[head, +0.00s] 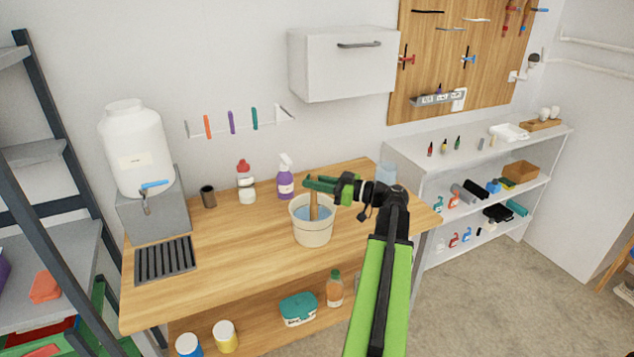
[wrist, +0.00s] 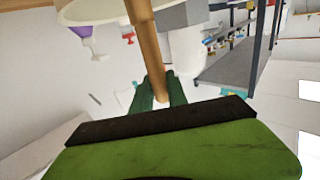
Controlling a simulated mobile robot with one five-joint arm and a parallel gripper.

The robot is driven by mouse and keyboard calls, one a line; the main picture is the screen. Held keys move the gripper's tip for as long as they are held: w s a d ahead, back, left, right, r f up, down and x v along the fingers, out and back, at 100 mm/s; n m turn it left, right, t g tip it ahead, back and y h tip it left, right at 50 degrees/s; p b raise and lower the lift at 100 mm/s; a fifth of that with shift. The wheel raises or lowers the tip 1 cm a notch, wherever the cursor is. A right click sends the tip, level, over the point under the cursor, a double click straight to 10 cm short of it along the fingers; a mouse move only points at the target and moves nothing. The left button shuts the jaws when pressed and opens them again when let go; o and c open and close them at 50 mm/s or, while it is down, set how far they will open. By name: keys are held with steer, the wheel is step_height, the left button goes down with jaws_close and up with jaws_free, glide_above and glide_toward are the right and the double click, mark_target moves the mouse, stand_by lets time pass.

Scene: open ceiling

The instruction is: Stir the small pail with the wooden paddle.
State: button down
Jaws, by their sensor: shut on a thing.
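The small pail (head: 312,233) is cream-coloured, stands upright on the wooden workbench and holds blue liquid. The wooden paddle (head: 314,205) stands nearly upright in the pail, with its lower end hidden in the liquid. My gripper (head: 318,184) is above the pail, its green fingers shut on the upper part of the paddle. In the wrist view, the paddle (wrist: 147,45) runs from between the green fingertips (wrist: 159,92) toward the pale pail rim (wrist: 90,14).
A purple spray bottle (head: 286,182) stands just behind the pail, with a white red-capped bottle (head: 245,180) beside it. A dark drain grate (head: 165,261) lies at left. The bench (head: 240,250) is clear left of the pail.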

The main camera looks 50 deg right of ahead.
steer(key=shift+r+p, duration=4.25)
steer(key=shift+r, duration=0.4)
step_height(320, 180, up, 3)
steer(key=p, duration=0.3)
